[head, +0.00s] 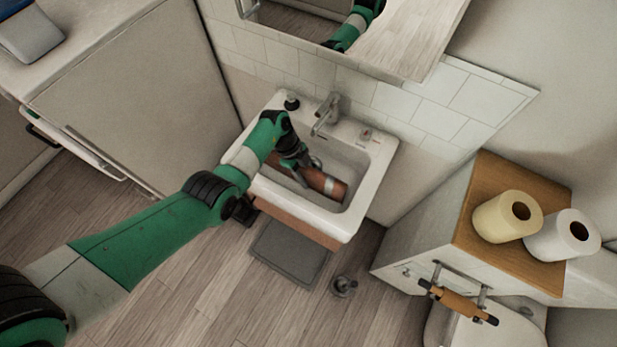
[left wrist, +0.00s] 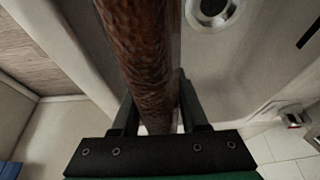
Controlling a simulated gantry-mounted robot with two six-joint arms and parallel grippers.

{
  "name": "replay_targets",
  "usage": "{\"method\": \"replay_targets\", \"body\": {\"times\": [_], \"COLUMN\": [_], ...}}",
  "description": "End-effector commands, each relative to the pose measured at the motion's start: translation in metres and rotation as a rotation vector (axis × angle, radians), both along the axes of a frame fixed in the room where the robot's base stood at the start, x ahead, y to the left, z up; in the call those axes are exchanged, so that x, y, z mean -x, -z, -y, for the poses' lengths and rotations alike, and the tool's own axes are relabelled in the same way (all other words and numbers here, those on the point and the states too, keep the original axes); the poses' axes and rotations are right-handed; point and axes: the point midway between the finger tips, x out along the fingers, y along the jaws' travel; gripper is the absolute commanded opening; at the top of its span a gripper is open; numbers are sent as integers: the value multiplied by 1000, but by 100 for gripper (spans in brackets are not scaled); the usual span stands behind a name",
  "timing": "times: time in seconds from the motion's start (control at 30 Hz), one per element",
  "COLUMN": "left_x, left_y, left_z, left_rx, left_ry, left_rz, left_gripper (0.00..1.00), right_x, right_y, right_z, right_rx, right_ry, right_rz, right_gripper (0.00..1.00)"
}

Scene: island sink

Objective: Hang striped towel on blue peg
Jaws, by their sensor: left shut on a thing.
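No striped towel and no blue peg can be made out in either view. My left gripper (head: 299,160) reaches into the white sink and is shut on a brown cylinder (head: 327,184) with a pale band near its right end. The cylinder lies slanted, low in the basin; whether it touches the bottom I cannot tell. In the left wrist view the brown cylinder (left wrist: 140,45) has a rough, bumpy surface and runs between the two dark fingers of the left gripper (left wrist: 160,112). My right gripper is not in view.
The sink (head: 379,172) has a faucet (head: 326,113) at its back and a dark round item (head: 291,101) on its rim. A grey mat (head: 290,253) lies on the floor below.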

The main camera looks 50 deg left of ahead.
Motion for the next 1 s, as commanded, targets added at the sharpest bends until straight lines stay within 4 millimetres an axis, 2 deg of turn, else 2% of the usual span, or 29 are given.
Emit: {"method": "replay_targets", "body": {"times": [0.13, 0.23, 0.67, 0.7, 0.87, 1.0], "left_x": [0, 0, 0, 0, 0, 0], "left_y": [29, 42, 48, 49, 48, 48], "left_z": [0, 0, 0, 0, 0, 0], "left_rx": [1, 0, 0, 0, 0, 0], "left_ry": [1, -1, 0, 1, 1, 0], "left_rz": [-2, -1, 0, 0, 0, 0], "left_gripper": [0, 0, 0, 45, 73, 73], "right_x": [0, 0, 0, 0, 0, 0], "right_y": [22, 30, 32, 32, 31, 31], "right_z": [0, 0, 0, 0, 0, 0], "right_rx": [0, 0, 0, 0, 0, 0], "right_ry": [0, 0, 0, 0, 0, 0], "right_rz": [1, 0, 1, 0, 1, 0], "right_gripper": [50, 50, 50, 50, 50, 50]}}
